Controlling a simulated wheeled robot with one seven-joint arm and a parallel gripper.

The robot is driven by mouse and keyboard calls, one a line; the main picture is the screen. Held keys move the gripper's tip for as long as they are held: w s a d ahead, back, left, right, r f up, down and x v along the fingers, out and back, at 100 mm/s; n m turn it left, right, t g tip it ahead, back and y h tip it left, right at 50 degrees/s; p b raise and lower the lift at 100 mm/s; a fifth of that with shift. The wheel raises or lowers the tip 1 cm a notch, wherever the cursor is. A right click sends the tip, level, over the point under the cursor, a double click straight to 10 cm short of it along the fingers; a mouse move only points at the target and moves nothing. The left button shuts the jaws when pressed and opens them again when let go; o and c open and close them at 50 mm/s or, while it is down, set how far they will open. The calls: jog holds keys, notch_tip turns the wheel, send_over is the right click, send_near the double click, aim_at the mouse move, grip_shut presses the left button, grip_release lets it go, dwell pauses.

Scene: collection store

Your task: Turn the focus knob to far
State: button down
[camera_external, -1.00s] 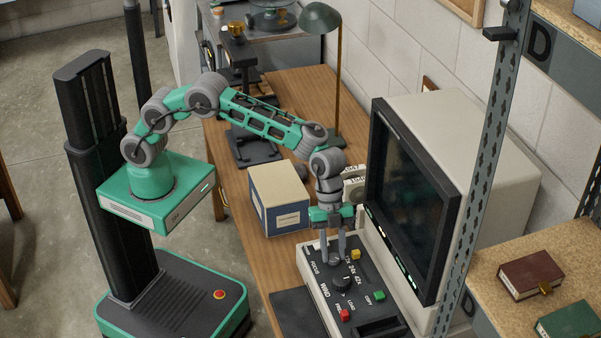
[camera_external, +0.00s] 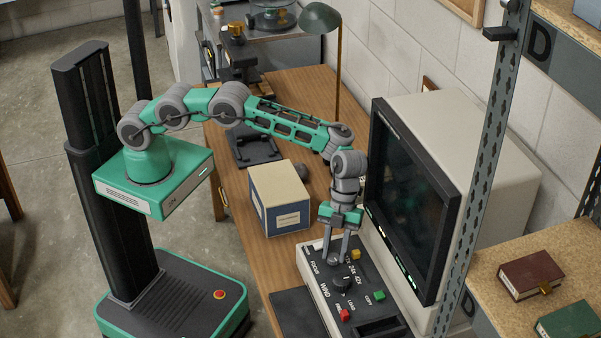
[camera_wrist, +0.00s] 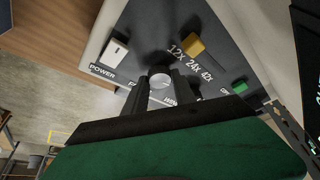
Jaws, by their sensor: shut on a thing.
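The focus knob (camera_wrist: 160,79) is a small round knob with a pale top on the dark sloping panel of the film reader. In the wrist view it sits between the two fingertips of my gripper (camera_wrist: 158,90). My gripper (camera_external: 334,257) is shut on it, pointing down at the panel beside the FOCUS label (camera_external: 315,268). In the external view the fingers mostly hide the knob. I cannot tell its setting; the nearby lettering is partly covered by the fingers.
A white POWER switch (camera_wrist: 116,50) is close by. The dark screen (camera_external: 412,205) rises to the right; a box (camera_external: 280,197) stands behind.

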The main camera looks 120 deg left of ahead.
jog(key=c, duration=1.1)
grip_release()
jog(key=shift+o, duration=0.2)
jog(key=shift+r, duration=0.1)
jog(key=p+v, duration=0.3)
jog(key=v, duration=0.4)
jog(key=shift+a+r, duration=0.2)
jog(key=shift+o, duration=0.2)
